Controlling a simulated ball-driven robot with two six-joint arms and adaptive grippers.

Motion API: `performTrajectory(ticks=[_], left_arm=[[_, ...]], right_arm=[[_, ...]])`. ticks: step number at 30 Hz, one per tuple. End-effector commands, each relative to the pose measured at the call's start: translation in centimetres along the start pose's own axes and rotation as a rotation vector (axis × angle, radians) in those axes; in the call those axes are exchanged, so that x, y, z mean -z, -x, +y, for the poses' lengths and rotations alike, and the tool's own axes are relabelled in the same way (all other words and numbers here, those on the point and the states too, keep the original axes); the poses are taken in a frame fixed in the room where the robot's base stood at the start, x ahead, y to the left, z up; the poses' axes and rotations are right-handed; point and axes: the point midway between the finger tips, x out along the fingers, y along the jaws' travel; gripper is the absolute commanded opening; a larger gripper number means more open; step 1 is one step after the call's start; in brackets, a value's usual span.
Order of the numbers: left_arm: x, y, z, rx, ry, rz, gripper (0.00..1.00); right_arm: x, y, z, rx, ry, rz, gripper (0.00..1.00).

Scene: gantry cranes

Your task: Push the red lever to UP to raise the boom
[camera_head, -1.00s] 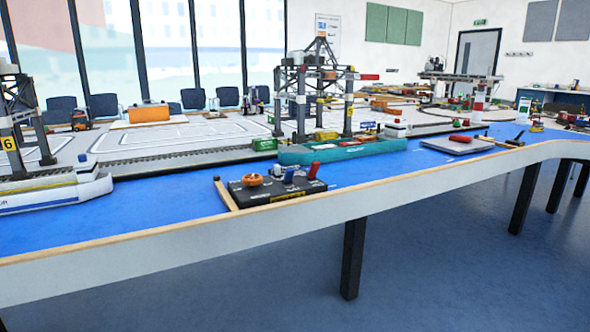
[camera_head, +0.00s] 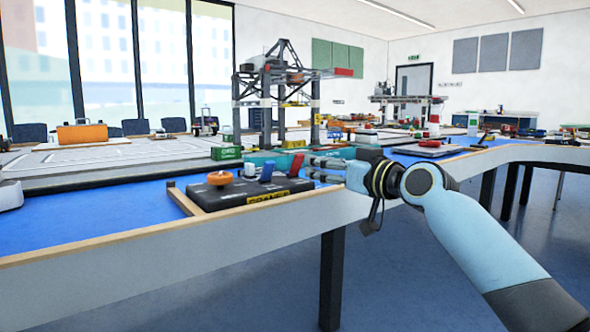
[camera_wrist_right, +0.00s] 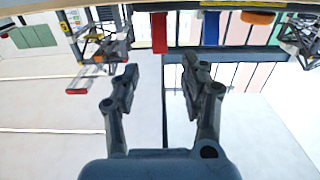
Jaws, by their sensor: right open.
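The black control box (camera_head: 232,197) sits near the table's front edge in the head view. Its red lever (camera_head: 296,165) stands at the right end, beside a blue lever (camera_head: 266,172). My right gripper (camera_head: 310,167) is open and empty, just right of the red lever, fingers pointing left toward it. In the upside-down right wrist view, the red lever (camera_wrist_right: 159,33) lies between the lines of the two open fingers (camera_wrist_right: 159,72), beyond their tips; I see no contact. The gantry crane (camera_head: 266,105) stands behind, its boom (camera_head: 318,73) reaching right with a red end. My left gripper is out of view.
An orange knob (camera_head: 220,178) and a white knob (camera_head: 249,170) are also on the box. A wooden strip (camera_head: 184,200) edges its left side. A green container (camera_head: 226,153) and a teal ship (camera_head: 262,157) lie behind. The table's wooden rim (camera_head: 110,243) runs in front.

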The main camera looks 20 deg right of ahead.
Motion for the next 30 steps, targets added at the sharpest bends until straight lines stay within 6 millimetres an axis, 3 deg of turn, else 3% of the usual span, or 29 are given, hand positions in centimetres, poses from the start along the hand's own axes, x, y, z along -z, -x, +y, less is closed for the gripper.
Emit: performTrajectory(ticks=[6,13,25,30], left_arm=[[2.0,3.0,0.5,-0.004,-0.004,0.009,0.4],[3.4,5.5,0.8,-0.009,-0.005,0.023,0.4],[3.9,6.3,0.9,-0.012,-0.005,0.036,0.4],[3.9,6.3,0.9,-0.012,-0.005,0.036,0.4]], right_arm=[[-0.3,-4.5,-0.1,0.001,-0.004,0.0,0.44],[-0.4,-7.9,0.0,0.0,-0.002,-0.004,0.44],[-0.1,-8.9,-0.1,0.0,0.0,-0.002,0.44],[-0.1,-8.9,0.0,0.0,-0.001,-0.003,0.25]])
